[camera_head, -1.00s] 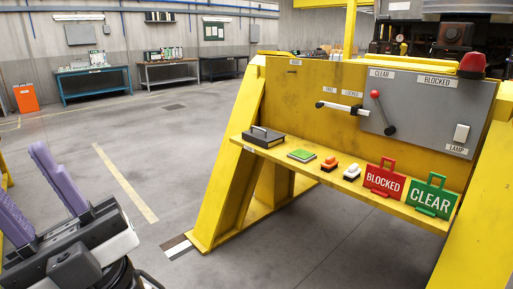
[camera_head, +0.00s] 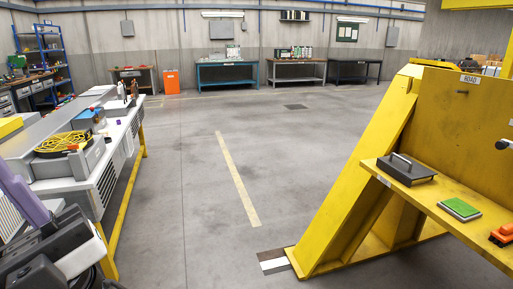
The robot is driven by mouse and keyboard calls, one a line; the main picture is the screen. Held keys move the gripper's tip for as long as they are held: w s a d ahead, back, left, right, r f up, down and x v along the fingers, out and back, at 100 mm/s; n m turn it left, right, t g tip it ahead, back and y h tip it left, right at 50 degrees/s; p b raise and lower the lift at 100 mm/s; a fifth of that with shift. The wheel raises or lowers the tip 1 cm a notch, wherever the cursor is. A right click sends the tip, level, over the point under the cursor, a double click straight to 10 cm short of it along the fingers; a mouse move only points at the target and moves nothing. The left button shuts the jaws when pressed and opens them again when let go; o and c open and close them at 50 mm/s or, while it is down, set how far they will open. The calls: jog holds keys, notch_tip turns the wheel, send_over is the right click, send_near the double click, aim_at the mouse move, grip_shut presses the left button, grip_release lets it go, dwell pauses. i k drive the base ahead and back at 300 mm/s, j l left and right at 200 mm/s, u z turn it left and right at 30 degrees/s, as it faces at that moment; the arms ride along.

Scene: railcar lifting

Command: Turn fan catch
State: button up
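No fan catch can be made out in the current view.
A yellow stand (camera_head: 352,190) fills the right side, its shelf carrying a black handled box (camera_head: 406,170), a green pad (camera_head: 460,208) and an orange item (camera_head: 502,235). Open floor (camera_head: 200,190) lies between. Workbenches (camera_head: 226,76) and an orange bin (camera_head: 171,82) line the back wall.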

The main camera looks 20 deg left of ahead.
aim_at(74, 146)
jog(key=i+j+u, duration=0.1)
jog(key=i+u, duration=0.9)
jog(key=i, duration=0.5)
jog(key=i+l+u, duration=0.15)
jog(key=i, duration=0.5)
jog(key=i+l+u, duration=0.3)
jog(key=i, duration=0.3)
jog(key=i+l+u, duration=0.35)
jog(key=i+l, duration=0.2)
